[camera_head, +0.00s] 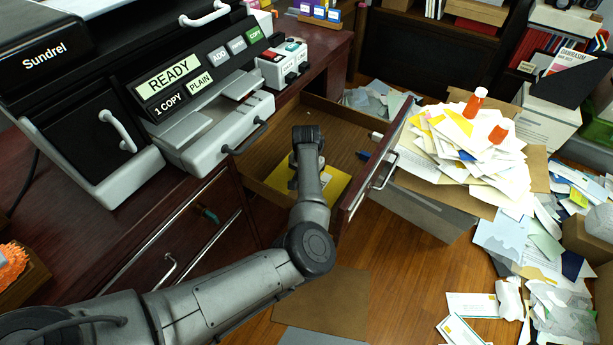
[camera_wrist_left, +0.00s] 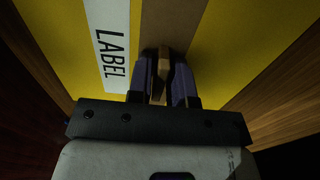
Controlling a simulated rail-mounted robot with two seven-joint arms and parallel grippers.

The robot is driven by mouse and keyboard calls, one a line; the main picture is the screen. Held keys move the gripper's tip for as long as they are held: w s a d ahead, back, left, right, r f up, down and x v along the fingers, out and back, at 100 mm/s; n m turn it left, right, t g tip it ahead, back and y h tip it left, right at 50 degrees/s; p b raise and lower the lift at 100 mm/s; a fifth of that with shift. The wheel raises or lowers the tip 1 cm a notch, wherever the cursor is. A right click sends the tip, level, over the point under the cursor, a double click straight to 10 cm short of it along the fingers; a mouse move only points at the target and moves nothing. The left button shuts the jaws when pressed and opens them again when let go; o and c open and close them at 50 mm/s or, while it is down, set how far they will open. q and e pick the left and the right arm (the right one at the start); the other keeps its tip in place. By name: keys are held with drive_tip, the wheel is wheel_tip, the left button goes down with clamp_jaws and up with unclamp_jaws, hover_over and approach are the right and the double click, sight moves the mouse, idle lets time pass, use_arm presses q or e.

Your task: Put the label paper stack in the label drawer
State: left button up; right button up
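The label paper stack (camera_head: 336,187) is yellow and lies inside the open wooden drawer (camera_head: 262,155), low in its near part. The arm hides its middle. In the left wrist view the yellow stack (camera_wrist_left: 235,55) shows a white strip reading "LABEL" and a brown band. My left gripper (camera_wrist_left: 163,62) points down at the stack, its fingers close together on either side of a narrow tan tab on the band. In the head view my left arm reaches over the drawer, and its fingertips are hidden. My right gripper is not in view.
The drawer's front panel with a metal handle (camera_head: 385,171) stands at its right. A printer (camera_head: 200,90) reading "READY" sits on the desk at left. A box heaped with papers (camera_head: 470,145) and orange bottles stands right of the drawer. More papers litter the right floor.

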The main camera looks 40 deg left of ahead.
use_arm(q)
drive_tip(key=shift+o, duration=1.3)
drive_tip(key=shift+r, duration=0.15)
drive_tip(key=shift+r+p, duration=0.3)
drive_tip(key=shift+p, duration=0.1)
wheel_tip(320, 180, up, 10)
drive_tip(key=p, duration=0.4)
drive_tip(key=shift+f, duration=0.1)
drive_tip(key=shift+r+p, duration=0.55)
drive_tip(key=shift+r, duration=0.35)
